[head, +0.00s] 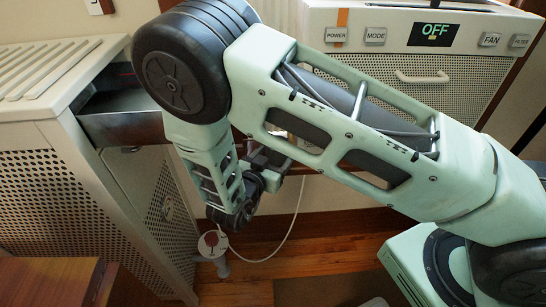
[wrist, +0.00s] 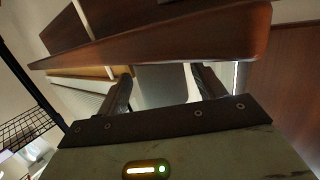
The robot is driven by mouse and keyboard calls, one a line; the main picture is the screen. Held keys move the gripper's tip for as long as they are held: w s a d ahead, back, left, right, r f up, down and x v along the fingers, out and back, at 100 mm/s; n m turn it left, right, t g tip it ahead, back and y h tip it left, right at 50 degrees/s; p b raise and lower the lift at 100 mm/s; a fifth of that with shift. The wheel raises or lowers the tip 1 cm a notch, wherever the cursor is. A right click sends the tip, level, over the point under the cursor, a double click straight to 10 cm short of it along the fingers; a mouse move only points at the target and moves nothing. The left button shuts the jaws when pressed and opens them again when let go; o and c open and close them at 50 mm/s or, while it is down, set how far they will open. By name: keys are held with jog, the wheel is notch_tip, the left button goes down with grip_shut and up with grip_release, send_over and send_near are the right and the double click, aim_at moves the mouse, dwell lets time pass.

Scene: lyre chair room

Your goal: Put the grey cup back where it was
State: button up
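In the wrist view, the two dark fingers of my gripper (wrist: 163,90) stand apart. The cup's rim and base cannot be made out. In the head view, my gripper (head: 240,205) is low in the middle, under my folded arm and mostly hidden by it. The cup cannot be seen there.
A wooden board edge (wrist: 180,40) lies close beyond the fingers. A pale perforated cabinet (head: 60,185) has an open metal drawer (head: 125,125). A unit with an OFF display (head: 433,35) stands behind. A white and red round item (head: 212,243) with a cord is near the wooden floor (head: 310,255).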

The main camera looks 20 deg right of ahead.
jog(key=shift+r, duration=0.25)
jog(key=p+v, duration=0.1)
jog(key=v, duration=1.1)
jog(key=shift+s+f, duration=0.15)
